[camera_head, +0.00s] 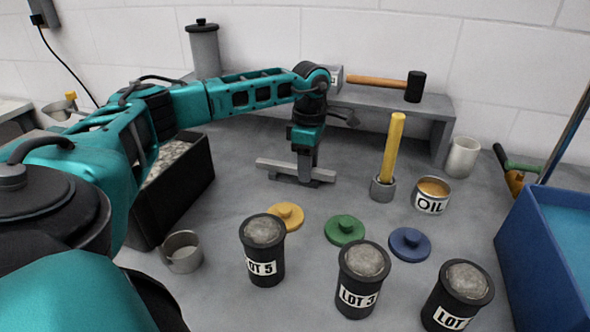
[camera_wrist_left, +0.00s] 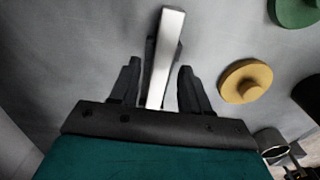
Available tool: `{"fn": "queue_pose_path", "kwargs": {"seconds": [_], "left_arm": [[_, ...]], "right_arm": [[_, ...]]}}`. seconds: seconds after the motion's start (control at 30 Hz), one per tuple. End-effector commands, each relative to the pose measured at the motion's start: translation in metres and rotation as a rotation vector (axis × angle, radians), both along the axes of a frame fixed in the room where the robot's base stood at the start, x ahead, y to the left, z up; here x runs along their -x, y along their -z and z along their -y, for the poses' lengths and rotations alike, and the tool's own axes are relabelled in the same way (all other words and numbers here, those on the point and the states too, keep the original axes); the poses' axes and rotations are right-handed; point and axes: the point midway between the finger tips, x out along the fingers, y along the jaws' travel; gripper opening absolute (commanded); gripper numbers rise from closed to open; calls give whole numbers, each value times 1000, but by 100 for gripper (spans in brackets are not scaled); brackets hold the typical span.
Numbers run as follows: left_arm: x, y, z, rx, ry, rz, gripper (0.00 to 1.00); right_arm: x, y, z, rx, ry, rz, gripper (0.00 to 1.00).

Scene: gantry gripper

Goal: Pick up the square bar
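The square bar (camera_head: 275,166) is a light grey metal bar lying across a low dark support (camera_head: 288,178) on the grey table. My left gripper (camera_head: 305,172) points down at it from above, right of the bar's middle in the head view. In the left wrist view the bar (camera_wrist_left: 166,50) runs between the two black fingers of my left gripper (camera_wrist_left: 159,68), with a visible gap on each side. The fingers are open and not closed on it. Part of the bar is hidden behind the gripper in the head view. My right gripper is not in view.
Yellow (camera_head: 286,216), green (camera_head: 344,230) and blue (camera_head: 409,244) lids lie in front, before several black canisters (camera_head: 263,250). A yellow rod (camera_head: 393,150) stands upright to the right near an OIL tin (camera_head: 431,196). A black bin (camera_head: 180,190) is left; a shelf (camera_head: 440,110) stands behind.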

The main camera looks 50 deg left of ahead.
Motion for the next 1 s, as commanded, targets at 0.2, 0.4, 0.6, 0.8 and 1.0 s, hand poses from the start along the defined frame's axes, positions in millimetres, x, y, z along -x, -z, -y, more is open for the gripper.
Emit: {"fn": "queue_pose_path", "kwargs": {"seconds": [0.2, 0.4, 0.6, 0.8, 1.0], "left_arm": [[0, 0, 0, 0, 0, 0, 25], [0, 0, 0, 0, 0, 0, 6], [0, -1, 0, 1, 0, 0, 0], [0, -1, 0, 0, 0, 1, 0], [-1, -13, 0, 1, 0, 3, 0]], "right_arm": [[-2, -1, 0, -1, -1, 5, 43], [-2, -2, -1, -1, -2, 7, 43], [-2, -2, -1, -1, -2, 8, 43], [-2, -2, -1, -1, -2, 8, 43], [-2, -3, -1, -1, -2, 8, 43]]}}
